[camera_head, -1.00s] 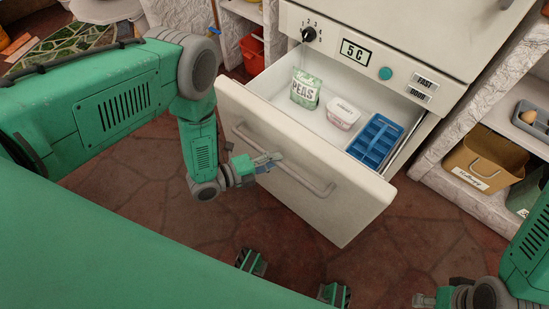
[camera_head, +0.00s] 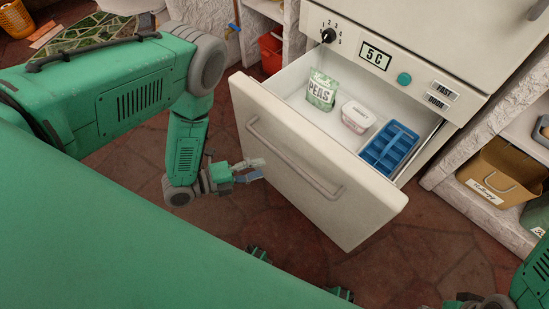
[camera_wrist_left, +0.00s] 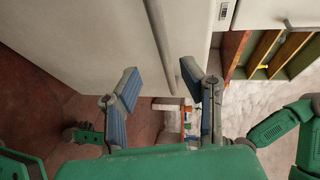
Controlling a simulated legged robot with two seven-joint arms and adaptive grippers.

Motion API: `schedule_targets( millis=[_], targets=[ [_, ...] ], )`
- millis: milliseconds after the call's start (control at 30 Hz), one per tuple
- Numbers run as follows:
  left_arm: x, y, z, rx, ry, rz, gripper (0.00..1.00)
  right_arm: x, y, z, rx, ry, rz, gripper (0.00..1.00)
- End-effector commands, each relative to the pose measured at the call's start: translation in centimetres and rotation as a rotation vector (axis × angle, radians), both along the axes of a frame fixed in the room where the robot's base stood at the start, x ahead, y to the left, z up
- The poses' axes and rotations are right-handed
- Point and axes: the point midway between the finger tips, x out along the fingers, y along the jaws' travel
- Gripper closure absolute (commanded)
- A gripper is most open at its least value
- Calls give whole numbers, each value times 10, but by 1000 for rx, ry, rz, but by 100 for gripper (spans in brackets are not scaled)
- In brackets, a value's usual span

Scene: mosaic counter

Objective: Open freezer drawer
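The freezer drawer (camera_head: 360,217) stands pulled out of the white freezer (camera_head: 425,48), with its inside showing. A bag of peas (camera_head: 321,90), a small pink-and-white tub (camera_head: 357,116) and a blue ice tray (camera_head: 389,147) lie in it. The drawer's bar handle (camera_head: 290,158) runs across its front. My left gripper (camera_head: 251,170) is in front of the drawer, apart from the handle. In the left wrist view its two blue-padded fingers (camera_wrist_left: 168,95) are spread with nothing between them, and the handle (camera_wrist_left: 170,50) shows beyond. My right gripper is out of the head view; only part of that arm shows at lower right.
A dial (camera_head: 328,36), a 5 C display (camera_head: 376,56) and a green button (camera_head: 404,79) sit above the drawer. Stone shelves with a tan bin (camera_head: 500,170) stand at right. A red bucket (camera_head: 271,52) stands behind left. The stone floor before the drawer looks clear.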

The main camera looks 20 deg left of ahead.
Motion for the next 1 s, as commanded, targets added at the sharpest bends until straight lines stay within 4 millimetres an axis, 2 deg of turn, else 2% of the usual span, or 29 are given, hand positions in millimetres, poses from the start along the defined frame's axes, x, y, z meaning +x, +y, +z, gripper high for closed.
schedule_targets(
  millis=[100, 300, 833, 1000],
  targets=[
    [-12, 10, 2, 0, 1, 0, 64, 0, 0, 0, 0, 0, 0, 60],
    [-19, 16, 4, -1, 1, -2, 64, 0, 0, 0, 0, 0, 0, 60],
    [-18, 16, 5, -2, 10, 3, 64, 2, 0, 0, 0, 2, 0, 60],
    [-12, 16, 4, -27, 170, 77, 64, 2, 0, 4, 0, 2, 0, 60]
  ],
)
